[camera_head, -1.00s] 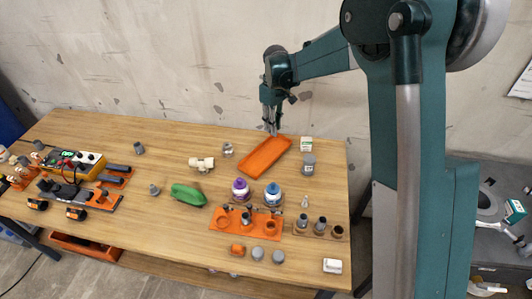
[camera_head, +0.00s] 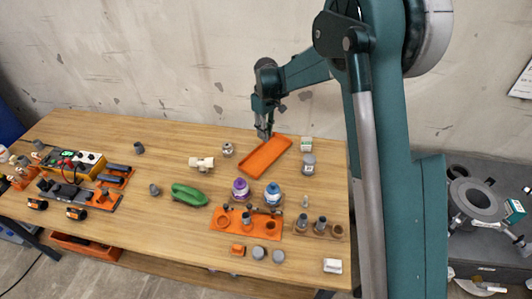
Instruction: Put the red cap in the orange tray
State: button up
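The orange tray (camera_head: 266,158) lies at the back of the wooden table, right of its middle, and no cap shows in it. I cannot make out a red cap for certain. A small orange-red piece (camera_head: 238,249) lies near the table's front edge.
An orange fixture (camera_head: 232,222) holds fittings in front. A cream pipe tee (camera_head: 201,163) lies left of the tray. A grey jar (camera_head: 309,164) stands at its right.

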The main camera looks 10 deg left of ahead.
jog(key=shift+f+b, duration=0.35)
jog(key=shift+f, duration=2.75)
jog(key=shift+f, duration=1.9)
jog(key=shift+f+b, duration=0.1)
jog(key=shift+b, duration=0.25)
jog(key=shift+o, duration=1)
jog(key=o, duration=0.5)
jog(key=shift+c, duration=0.2)
